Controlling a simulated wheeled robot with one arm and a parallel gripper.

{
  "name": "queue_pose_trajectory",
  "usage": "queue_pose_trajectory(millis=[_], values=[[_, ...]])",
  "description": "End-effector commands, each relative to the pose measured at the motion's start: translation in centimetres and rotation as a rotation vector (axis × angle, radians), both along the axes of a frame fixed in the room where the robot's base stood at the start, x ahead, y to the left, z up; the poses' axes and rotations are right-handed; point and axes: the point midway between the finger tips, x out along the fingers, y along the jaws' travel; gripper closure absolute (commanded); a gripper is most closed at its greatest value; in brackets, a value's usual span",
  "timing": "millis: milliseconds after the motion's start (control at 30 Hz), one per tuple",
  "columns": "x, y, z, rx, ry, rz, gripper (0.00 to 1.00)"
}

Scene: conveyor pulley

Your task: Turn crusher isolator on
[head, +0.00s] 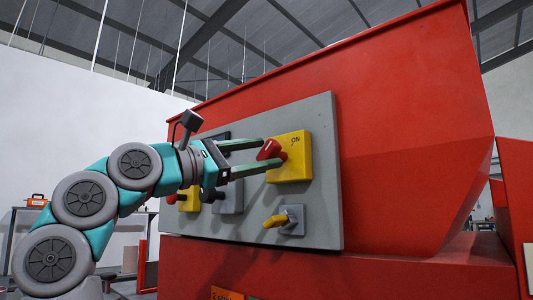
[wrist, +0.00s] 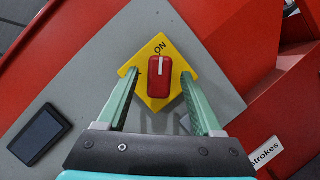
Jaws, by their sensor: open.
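A red rotary knob (head: 270,150) is mounted on a yellow square plate (head: 294,168) marked "ON", on a grey panel. In the wrist view the red knob (wrist: 159,82) has a white line at its upper end, pointing toward the "ON" lettering on the yellow plate (wrist: 128,72). My gripper (head: 271,153) is open, with one green finger on each side of the knob. In the wrist view my gripper (wrist: 160,76) shows gaps between fingers and knob. A second mark beside the knob is partly hidden.
The grey panel (head: 325,205) sits on a large red machine body (head: 410,130). A yellow lever handle (head: 275,221) is below the knob. A dark rectangular screen (wrist: 40,135) is at left in the wrist view.

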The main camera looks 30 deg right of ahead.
Motion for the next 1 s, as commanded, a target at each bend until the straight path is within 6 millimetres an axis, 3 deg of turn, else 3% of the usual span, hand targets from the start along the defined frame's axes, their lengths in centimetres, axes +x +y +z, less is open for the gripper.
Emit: queue_pose_trajectory(millis=[333,1000], values=[[-0.3,5.1,-1.4,-0.001,-0.001,0.002,0.32],[-0.4,5.6,-1.5,-0.001,-0.002,0.002,0.32]])
